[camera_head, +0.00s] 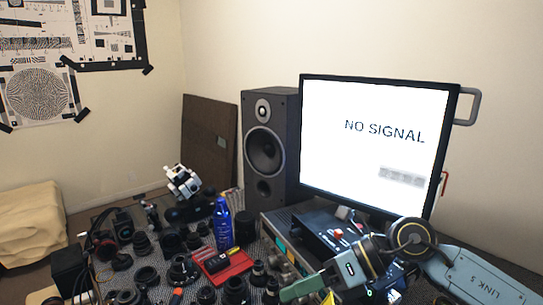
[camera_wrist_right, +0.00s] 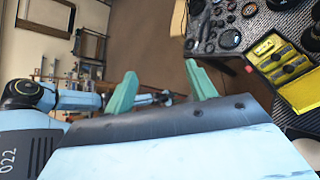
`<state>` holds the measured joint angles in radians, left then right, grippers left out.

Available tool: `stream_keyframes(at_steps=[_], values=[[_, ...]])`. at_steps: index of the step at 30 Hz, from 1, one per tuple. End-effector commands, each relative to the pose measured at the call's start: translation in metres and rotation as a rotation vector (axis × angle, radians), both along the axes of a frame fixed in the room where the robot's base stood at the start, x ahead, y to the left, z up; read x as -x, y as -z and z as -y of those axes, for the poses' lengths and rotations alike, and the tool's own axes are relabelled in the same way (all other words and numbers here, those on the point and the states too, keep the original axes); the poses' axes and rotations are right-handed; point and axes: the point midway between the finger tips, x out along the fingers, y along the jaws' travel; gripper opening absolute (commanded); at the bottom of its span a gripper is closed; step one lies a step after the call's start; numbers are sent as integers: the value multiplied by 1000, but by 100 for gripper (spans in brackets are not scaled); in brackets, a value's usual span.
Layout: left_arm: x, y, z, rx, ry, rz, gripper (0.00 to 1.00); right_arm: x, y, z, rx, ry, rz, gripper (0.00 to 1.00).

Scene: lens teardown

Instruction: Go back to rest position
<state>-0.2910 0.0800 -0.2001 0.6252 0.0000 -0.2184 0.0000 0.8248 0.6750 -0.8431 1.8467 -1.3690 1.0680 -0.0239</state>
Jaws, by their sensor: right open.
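My right gripper (camera_head: 302,289) shows at the bottom of the head view, its arm coming in from the right in front of the monitor. One green finger shows there. In the right wrist view, my right gripper (camera_wrist_right: 161,88) has its two green fingers wide apart with nothing between them. The floor and part of the bench show past them. My left gripper is not seen in either view.
The dark bench holds many lens parts (camera_head: 182,268), a red tray (camera_head: 236,268) and a blue bottle (camera_head: 222,225). A speaker (camera_head: 268,150) and a monitor (camera_head: 360,140) stand behind. A yellow case (camera_wrist_right: 300,92) shows in the wrist view.

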Motion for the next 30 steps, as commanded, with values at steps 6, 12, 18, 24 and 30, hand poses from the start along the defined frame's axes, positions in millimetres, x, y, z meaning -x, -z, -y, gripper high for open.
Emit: stream_keyframes(at_steps=[6, 12, 18, 24, 30], values=[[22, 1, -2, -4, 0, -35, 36, 14, -64, -46, -623, 209, -216, 56], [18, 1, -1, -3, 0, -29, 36, -10, -94, -12, -1093, 557, -500, 56], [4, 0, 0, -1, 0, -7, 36, -34, -53, 58, -1421, 1026, -841, 56], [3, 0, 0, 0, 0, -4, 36, -12, 48, 126, -1555, 1594, -1214, 56], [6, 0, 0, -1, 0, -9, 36, 65, 147, 161, -1463, 2150, -1551, 56]])
